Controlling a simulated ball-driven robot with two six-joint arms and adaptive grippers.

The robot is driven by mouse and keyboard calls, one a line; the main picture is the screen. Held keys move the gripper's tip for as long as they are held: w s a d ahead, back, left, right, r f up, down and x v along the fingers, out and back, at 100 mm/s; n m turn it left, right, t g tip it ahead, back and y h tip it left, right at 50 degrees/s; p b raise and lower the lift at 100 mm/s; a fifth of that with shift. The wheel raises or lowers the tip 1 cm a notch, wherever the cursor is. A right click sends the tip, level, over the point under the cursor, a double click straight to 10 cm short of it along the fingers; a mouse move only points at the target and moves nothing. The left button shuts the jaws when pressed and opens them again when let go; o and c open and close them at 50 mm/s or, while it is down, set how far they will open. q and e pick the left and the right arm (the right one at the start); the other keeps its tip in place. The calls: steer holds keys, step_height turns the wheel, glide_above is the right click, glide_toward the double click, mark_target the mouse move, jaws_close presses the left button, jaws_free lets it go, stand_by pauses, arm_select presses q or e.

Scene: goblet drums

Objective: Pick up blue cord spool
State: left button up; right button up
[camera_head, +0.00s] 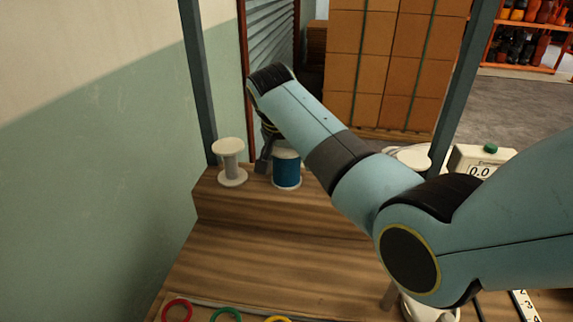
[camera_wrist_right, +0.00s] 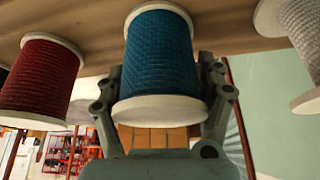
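The blue cord spool (camera_head: 287,170) stands upright on the upper wooden step, with white flanges. In the right wrist view, which is upside down, the blue spool (camera_wrist_right: 162,55) sits between the two fingers of my right gripper (camera_wrist_right: 163,80), one finger close along each side. I cannot tell whether both fingers press on it. In the head view my right gripper (camera_head: 266,158) shows only in part, with a dark finger just left of the spool; the rest is behind my forearm. My left gripper is not in view.
A light grey spool (camera_head: 231,163) stands left of the blue one. A red spool (camera_wrist_right: 38,75) shows on its other side in the wrist view. The lower step (camera_head: 270,255) is clear; red, green and yellow rings lie at the bottom. A scale (camera_head: 478,160) is at right.

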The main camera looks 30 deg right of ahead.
steer(key=c, duration=0.9)
steer(key=shift+r, duration=0.1)
